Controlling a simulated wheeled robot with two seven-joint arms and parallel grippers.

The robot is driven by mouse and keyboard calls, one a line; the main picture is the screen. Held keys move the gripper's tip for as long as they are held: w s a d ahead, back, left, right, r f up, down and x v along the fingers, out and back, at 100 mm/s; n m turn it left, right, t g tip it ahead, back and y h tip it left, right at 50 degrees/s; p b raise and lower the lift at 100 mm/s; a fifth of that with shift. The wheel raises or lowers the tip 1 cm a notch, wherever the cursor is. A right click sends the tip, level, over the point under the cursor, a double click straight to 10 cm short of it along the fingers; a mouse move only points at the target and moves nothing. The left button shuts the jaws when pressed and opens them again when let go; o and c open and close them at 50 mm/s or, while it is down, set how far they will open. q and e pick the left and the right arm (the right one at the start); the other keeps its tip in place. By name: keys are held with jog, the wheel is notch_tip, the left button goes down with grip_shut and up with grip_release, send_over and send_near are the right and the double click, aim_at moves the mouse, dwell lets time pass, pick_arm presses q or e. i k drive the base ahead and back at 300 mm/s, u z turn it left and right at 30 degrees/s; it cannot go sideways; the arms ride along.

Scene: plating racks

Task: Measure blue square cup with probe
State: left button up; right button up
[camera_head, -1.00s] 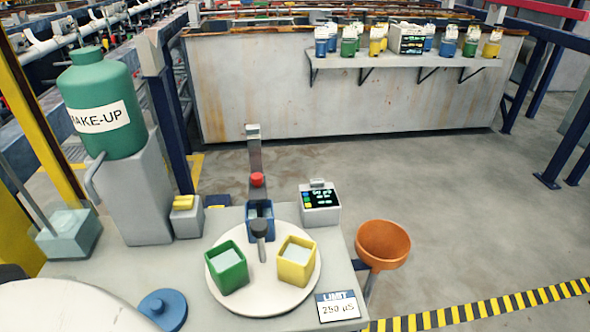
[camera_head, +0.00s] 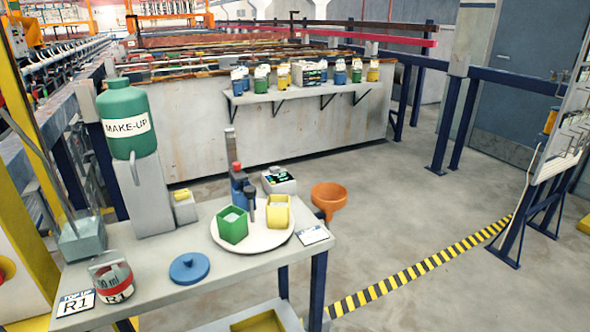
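The blue square cup (camera_head: 238,187) stands at the back of a round white turntable (camera_head: 262,244) on the bench. It is partly hidden behind a dark upright knob (camera_head: 249,196). A green square cup (camera_head: 233,226) and a yellow square cup (camera_head: 278,212) stand on the turntable in front. A small meter (camera_head: 279,180) with a dark display stands just behind the turntable. A grey upright piece with a red part (camera_head: 236,166) rises above the blue cup; I cannot tell if this is the probe. Neither of my grippers is in view.
An orange funnel (camera_head: 328,198) is at the bench's right edge. A blue lid (camera_head: 189,268), a red-banded R1 jug (camera_head: 112,280) and a green make-up bottle (camera_head: 128,118) are on the left side. A back shelf (camera_head: 300,92) holds several coloured bottles. Floor at right is open.

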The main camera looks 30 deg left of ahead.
aim_at(238, 175)
jog(key=z, duration=0.5)
jog(key=i, duration=0.9)
jog(key=u, duration=1.65)
